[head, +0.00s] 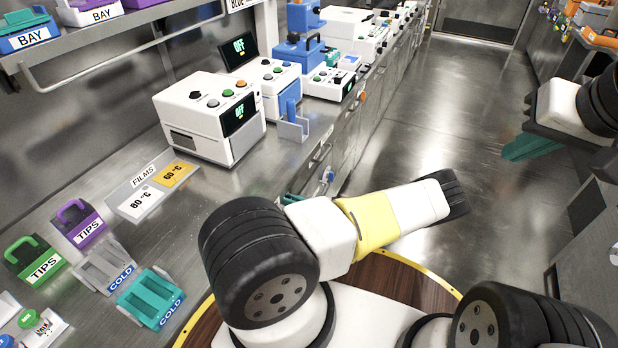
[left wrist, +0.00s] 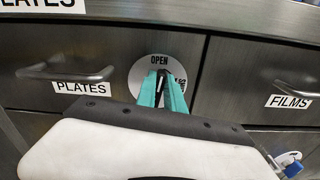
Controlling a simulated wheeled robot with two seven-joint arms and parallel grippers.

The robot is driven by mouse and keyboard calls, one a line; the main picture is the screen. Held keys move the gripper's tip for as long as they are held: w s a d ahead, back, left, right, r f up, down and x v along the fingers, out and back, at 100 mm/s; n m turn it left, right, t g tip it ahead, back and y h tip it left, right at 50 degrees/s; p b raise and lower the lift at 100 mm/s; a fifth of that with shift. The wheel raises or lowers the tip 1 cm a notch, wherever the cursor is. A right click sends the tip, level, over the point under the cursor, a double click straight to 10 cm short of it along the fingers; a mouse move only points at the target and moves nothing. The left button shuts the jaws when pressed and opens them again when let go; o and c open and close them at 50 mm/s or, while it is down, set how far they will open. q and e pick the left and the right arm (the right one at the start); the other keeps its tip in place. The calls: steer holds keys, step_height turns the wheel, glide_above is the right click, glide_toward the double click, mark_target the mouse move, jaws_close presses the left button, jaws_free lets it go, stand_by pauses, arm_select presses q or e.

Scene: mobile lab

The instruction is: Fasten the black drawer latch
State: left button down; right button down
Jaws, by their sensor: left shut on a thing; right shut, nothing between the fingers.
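The black drawer latch (left wrist: 160,84) is a narrow dark piece between my teal fingers in the left wrist view, mostly hidden by them. It sits on a round pale plate (left wrist: 139,76) marked OPEN at the top, with partly covered sideways lettering at the right. My left gripper (left wrist: 166,84) is shut on the latch, its fingers pointing up toward the OPEN mark. In the head view only a bit of teal of the left gripper (head: 291,198) shows by the counter front, behind my arm. My right gripper (head: 530,146) is shut and empty, over the aisle at the right.
Drawers labelled PLATES (left wrist: 82,87) and FILMS (left wrist: 288,102) flank the plate, both with bar handles. A blue fitting (left wrist: 292,160) is at lower right. The counter above holds machines (head: 212,115), a FILMS tray (head: 140,200) and labelled carriers. The aisle floor (head: 450,110) is clear.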

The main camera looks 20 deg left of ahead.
arm_select(q)
steer(key=shift+w+f+m, duration=0.3)
steer(key=shift+m, duration=2.4)
steer(key=shift+w+f+m, duration=0.25)
steer(key=shift+f+m, duration=0.05)
steer(key=shift+m, duration=2.4)
steer(key=shift+w+f+m, duration=0.3)
steer(key=shift+m, duration=2.4)
steer(key=c, duration=1.4)
jaws_free()
steer(key=shift+c, duration=0.2)
steer(key=shift+d, duration=0.15)
steer(key=d, duration=0.7)
steer(key=shift+s+d, duration=0.3)
steer(key=shift+s, duration=0.05)
